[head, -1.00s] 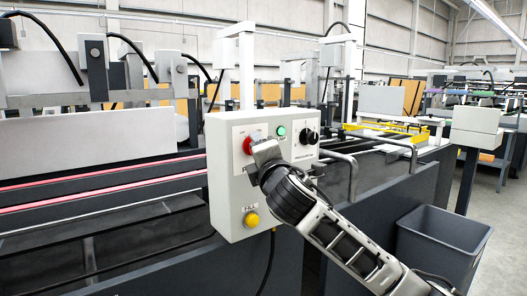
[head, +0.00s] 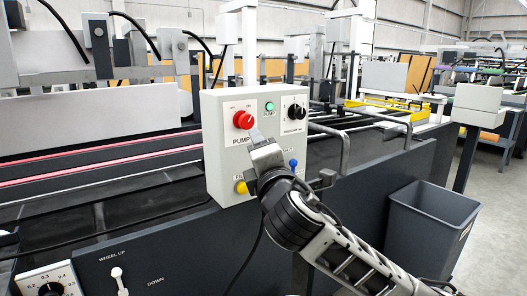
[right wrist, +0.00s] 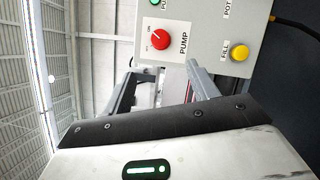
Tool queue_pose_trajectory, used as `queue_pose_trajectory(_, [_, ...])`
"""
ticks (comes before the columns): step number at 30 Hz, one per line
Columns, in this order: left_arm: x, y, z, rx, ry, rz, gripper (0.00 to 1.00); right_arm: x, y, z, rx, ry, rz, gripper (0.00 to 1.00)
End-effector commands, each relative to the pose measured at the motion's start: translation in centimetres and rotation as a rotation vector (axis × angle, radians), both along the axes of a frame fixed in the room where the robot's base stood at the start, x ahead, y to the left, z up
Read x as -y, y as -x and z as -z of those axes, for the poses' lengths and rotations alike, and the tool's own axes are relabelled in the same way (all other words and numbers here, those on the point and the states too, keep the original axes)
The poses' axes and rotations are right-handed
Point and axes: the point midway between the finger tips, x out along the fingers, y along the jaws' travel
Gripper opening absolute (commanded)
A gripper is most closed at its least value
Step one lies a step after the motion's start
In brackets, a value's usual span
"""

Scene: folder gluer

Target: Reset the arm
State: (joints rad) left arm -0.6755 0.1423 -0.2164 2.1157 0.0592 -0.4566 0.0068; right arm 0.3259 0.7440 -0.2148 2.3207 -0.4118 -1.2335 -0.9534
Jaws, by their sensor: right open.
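My right gripper (head: 257,146) is in front of the grey control box (head: 215,160) in the head view, just below the red PUMP knob (head: 243,120) and apart from it. Its fingers are spread with nothing between them in the right wrist view (right wrist: 160,72). The red knob (right wrist: 161,39) and yellow FILL button (right wrist: 240,52) show clearly there. In the head view the gripper partly covers the box's lower labels, and the yellow button (head: 241,187) shows at its left. My left gripper is in neither view.
A grey bin (head: 430,225) stands on the floor at right. A lower panel has a white lever (head: 118,277).

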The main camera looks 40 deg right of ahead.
Motion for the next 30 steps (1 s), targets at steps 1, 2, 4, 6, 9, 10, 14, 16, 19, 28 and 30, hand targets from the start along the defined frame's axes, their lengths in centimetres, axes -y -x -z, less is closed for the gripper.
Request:
queue_pose_trajectory(1, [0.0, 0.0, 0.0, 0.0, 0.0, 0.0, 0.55, 0.0, 0.0, 0.0, 0.0, 0.0, 0.0, 0.59])
queue_pose_trajectory(2, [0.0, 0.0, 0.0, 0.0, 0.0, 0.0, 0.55, 0.0, 0.0, 0.0, 0.0, 0.0, 0.0, 0.59])
queue_pose_trajectory(4, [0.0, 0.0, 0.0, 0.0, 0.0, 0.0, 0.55, 0.0, 0.0, 0.0, 0.0, 0.0, 0.0, 0.59])
queue_pose_trajectory(6, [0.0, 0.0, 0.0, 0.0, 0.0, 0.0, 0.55, 0.0, 0.0, 0.0, 0.0, 0.0, 0.0, 0.59])
queue_pose_trajectory(9, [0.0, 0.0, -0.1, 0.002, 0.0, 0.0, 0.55, 0.0, 0.0, 0.0, 0.0, 0.0, -0.001, 0.59])
queue_pose_trajectory(10, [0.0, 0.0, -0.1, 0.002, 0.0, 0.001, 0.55, 0.0, 0.0, 0.1, -0.002, -0.003, -0.002, 0.59])
queue_pose_trajectory(14, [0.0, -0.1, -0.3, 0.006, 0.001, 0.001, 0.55, -1.0, -0.5, 2.8, -0.037, -0.069, -0.048, 0.59])
queue_pose_trajectory(16, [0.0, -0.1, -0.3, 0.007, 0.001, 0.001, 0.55, -2.2, -0.8, 6.1, -0.078, -0.161, -0.101, 0.59])
queue_pose_trajectory(19, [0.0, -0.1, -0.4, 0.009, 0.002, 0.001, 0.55, -4.8, -0.5, 12.6, -0.156, -0.367, -0.191, 0.59])
queue_pose_trajectory(28, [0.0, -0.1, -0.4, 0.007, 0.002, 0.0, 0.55, -14.4, 7.9, 31.4, -0.356, -1.243, -0.256, 0.59])
queue_pose_trajectory(30, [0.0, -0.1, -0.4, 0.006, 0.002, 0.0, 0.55, -16.3, 10.8, 34.3, -0.373, -1.451, -0.208, 0.59])
